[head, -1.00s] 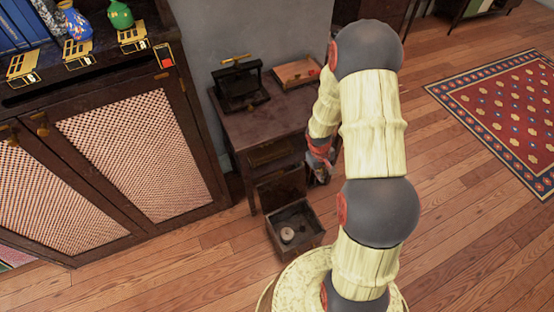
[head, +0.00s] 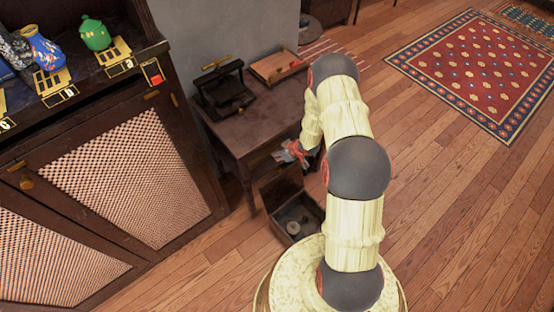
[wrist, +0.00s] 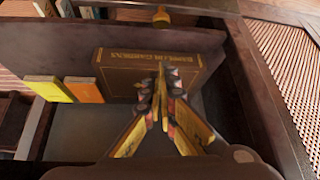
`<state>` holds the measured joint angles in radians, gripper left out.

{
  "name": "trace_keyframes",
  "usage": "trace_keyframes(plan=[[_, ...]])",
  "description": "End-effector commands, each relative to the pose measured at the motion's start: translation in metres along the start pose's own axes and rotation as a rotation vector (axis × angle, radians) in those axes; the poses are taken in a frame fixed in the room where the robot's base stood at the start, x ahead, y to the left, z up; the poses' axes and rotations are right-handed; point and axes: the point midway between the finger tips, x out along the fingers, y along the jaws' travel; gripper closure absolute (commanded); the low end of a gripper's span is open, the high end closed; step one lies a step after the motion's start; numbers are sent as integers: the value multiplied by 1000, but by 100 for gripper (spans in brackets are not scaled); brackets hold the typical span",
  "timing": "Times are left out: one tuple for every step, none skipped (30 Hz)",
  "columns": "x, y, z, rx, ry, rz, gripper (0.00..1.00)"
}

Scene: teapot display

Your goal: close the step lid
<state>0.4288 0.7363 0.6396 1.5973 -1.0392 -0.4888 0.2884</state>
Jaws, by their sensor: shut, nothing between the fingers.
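A small dark wooden box (head: 314,226) stands open on the floor in front of a side table, with a pale round object inside. Its lid (head: 281,186) stands raised at the table side; I take this as the step lid. My gripper (head: 286,154) is above the lid, near the table's front, and looks apart from it in the head view. In the wrist view my gripper (wrist: 158,122) is shut and empty, its fingertips in front of a brown book (wrist: 185,72). I cannot tell whether the fingers touch anything.
The side table (head: 262,124) carries a black device (head: 222,92) and a shallow wooden tray (head: 270,68). A lattice-door cabinet (head: 130,165) stands at the left. Yellow (wrist: 48,89) and orange (wrist: 84,90) books show in the wrist view. Open floor lies at the right.

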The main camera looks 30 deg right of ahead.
Motion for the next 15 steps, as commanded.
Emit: trace_keyframes(plan=[[6, 0, 1, 0, -1, 0, 100], [9, 0, 2, 0, -1, 0, 100], [14, 0, 2, 0, -1, 0, 100], [18, 0, 2, -1, -1, 0, 100], [22, 0, 2, -1, -1, 0, 100], [28, 0, 2, -1, -1, 0, 100], [34, 0, 3, -1, -1, 0, 100], [39, 0, 3, -1, -2, 0, 100], [46, -1, 3, -1, -2, 0, 100], [52, -1, 3, -1, -2, 0, 100], [57, 0, 3, 0, -2, 0, 100], [64, 0, 3, 0, -2, 0, 100], [68, 0, 3, 0, -3, 1, 100], [73, 0, 3, 0, -3, 1, 100], [79, 0, 3, -1, -2, 1, 100]])
